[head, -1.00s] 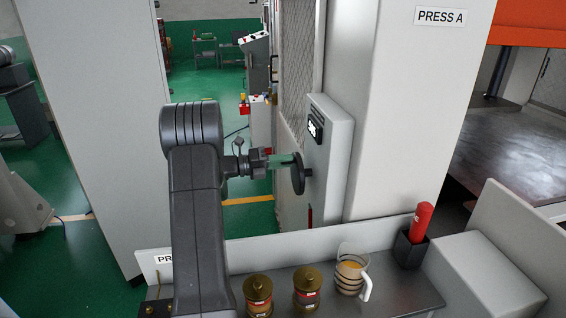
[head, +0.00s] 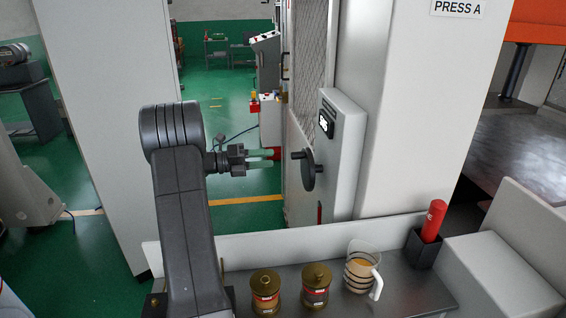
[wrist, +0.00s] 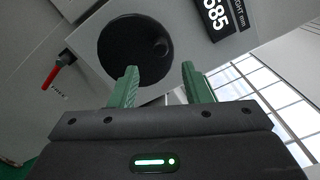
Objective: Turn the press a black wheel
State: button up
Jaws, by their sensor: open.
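The black wheel (head: 308,170) is mounted on the side of a light grey control box (head: 346,140) on the press marked PRESS A (head: 458,8). In the wrist view the wheel (wrist: 128,52) is a dark disc just beyond the fingertips, with a small round feature near its right edge. My gripper (head: 275,153) is open, with green fingers pointing at the wheel. In the head view a gap shows between the fingertips and the wheel. In the wrist view my gripper (wrist: 160,72) has nothing between its fingers.
A digital display (head: 326,122) sits on the box above the wheel, and a red lever (wrist: 58,72) shows beside the wheel in the wrist view.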

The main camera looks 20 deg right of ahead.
aim_at(293, 157)
jog(key=v, duration=0.5)
jog(key=shift+b, duration=0.4)
jog(key=p+x, duration=0.3)
jog(key=x, duration=1.1)
jog(key=shift+p, duration=0.3)
jog(key=shift+a, duration=0.15)
